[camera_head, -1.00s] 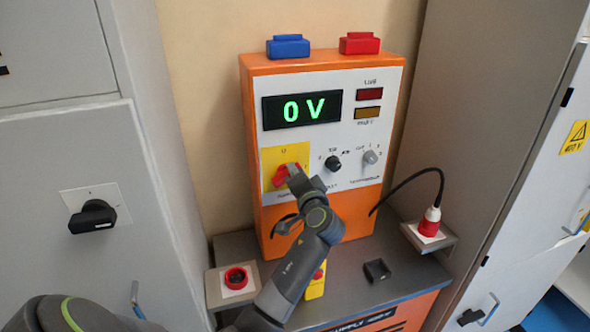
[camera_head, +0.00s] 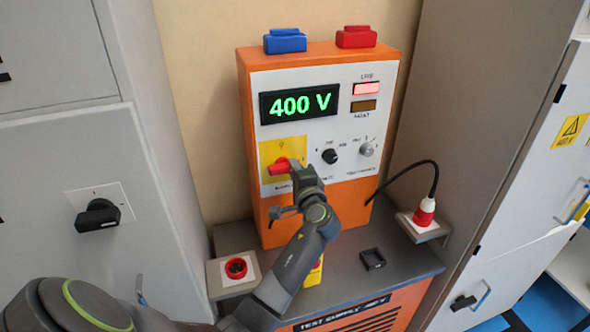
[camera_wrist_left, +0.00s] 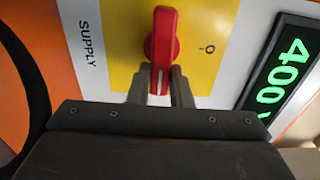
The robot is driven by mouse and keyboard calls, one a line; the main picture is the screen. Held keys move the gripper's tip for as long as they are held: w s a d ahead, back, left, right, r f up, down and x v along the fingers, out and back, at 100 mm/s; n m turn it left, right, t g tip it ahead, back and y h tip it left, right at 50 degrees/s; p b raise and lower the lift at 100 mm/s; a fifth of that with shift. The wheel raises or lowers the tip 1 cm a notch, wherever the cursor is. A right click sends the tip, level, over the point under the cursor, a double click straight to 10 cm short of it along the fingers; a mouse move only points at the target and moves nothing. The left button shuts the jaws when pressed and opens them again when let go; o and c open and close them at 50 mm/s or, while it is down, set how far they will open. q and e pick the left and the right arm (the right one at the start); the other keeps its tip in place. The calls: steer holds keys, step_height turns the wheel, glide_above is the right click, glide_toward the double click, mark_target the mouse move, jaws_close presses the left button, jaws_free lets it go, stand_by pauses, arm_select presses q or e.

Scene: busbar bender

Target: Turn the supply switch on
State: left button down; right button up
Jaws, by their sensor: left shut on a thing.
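The red supply switch handle (camera_head: 284,166) sits on a yellow plate on the front of the orange supply unit (camera_head: 246,140). In the head view the handle lies nearly level. My left gripper (camera_head: 293,167) reaches it from the right and hides part of it. In the left wrist view the red handle (camera_wrist_left: 161,45) has its end between the fingers of my left gripper (camera_wrist_left: 161,85), which are shut on it. The display (camera_head: 299,102) reads 400 V in green, and the lamp (camera_head: 367,88) labelled live is lit pale red. My right gripper is not in view.
Two knobs sit right of the switch, a black one (camera_head: 330,156) and a grey one (camera_head: 366,149). A red plug (camera_head: 425,212) with a black cable stands at right, and a red socket (camera_head: 236,268) at left. Grey cabinets flank the unit on both sides.

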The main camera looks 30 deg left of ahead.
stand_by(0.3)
arm_select(q)
steer(key=c, duration=1.3)
jaws_free()
steer(key=shift+a, duration=0.1)
